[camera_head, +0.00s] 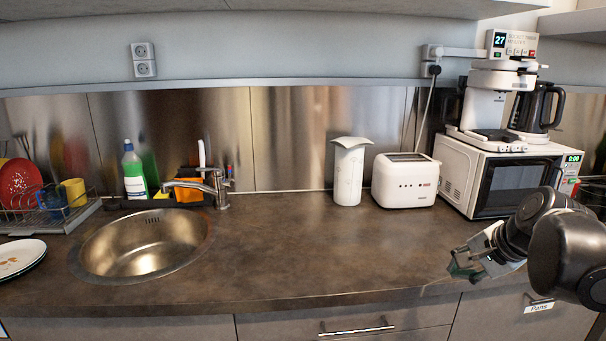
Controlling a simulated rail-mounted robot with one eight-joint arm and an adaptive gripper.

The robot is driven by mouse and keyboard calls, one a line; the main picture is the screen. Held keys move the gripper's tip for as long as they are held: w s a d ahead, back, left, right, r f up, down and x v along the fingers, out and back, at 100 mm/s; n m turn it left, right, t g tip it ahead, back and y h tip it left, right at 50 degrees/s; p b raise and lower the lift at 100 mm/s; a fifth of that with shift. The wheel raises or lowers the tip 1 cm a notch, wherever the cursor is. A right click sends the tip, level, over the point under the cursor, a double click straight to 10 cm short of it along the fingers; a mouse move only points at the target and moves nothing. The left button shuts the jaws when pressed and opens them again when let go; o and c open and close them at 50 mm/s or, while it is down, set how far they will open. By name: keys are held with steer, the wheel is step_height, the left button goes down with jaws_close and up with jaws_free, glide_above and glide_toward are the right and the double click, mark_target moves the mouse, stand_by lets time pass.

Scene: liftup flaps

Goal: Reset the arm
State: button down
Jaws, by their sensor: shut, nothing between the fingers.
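My gripper (468,266) shows at the lower right, at the end of my dark arm, over the front edge of the brown countertop (330,245). Its fingers point left and are shut, with nothing held between them. It is apart from the toaster and microwave behind it.
A microwave (455,183) with a coffee machine (488,100) and a kettle (539,108) on top stands at the right. A toaster (404,182) and a white canister (348,175) stand at the back. A sink (145,247) lies at the left. The middle counter is clear.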

steer(key=s+a+n+h+p, duration=0.1)
steer(key=s+a+n+p, duration=0.2)
steer(key=s+a+n, duration=0.9)
steer(key=shift+s+a+r+h, duration=0.2)
steer(key=shift+s+h, duration=0.1)
steer(key=shift+s, duration=1.7)
